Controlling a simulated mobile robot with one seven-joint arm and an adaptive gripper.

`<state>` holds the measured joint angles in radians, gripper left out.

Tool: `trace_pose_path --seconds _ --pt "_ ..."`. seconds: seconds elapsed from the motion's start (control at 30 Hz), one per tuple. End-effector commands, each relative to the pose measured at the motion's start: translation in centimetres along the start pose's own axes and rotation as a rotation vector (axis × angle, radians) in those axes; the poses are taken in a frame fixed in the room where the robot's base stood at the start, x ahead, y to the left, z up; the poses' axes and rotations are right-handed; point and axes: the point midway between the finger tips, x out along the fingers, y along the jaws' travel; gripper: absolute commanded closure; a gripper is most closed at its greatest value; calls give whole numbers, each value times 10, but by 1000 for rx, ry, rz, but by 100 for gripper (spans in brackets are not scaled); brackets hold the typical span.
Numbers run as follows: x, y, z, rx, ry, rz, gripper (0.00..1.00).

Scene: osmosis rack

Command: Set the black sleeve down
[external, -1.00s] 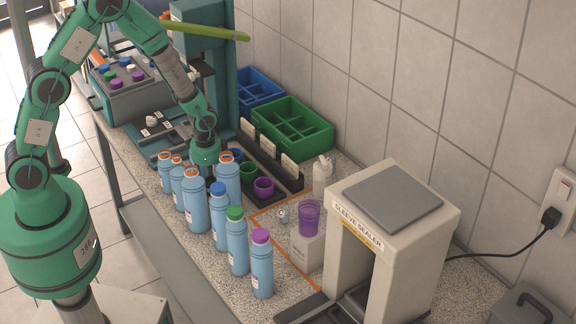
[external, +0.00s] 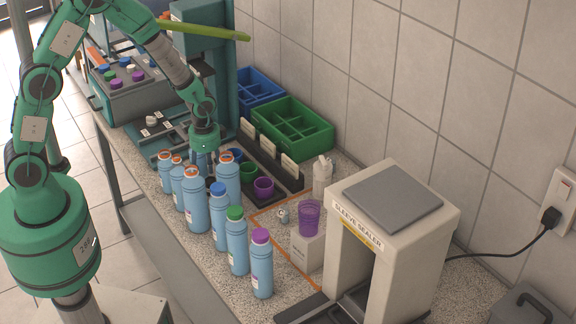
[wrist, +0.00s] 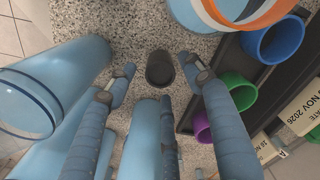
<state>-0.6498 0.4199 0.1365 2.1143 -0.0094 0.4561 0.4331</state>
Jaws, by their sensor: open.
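The black sleeve (wrist: 160,68) stands on the speckled counter in the wrist view, seen from above with its dark open top facing me. My gripper (wrist: 157,76) is open, its blue fingers spread around the sleeve with gaps between them and it. In the external view my gripper (external: 203,165) points down among the blue bottles, left of the row of coloured cups. There the sleeve is mostly hidden behind the bottles.
Blue bottles (external: 195,205) stand close in front of my gripper. A dark rack with blue, green and purple cups (external: 264,187) lies just right. Further right are a purple cup on a white block (external: 307,252) and the sleeve sealer (external: 390,215).

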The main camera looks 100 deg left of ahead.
Motion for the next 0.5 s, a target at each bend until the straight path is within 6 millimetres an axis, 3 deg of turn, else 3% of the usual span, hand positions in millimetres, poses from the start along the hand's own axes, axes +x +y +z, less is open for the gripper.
trace_pose_path --seconds 0.2,0.5 --pt "-37 0 0 0 2 -1 48" --pt "-67 0 0 0 0 0 48"
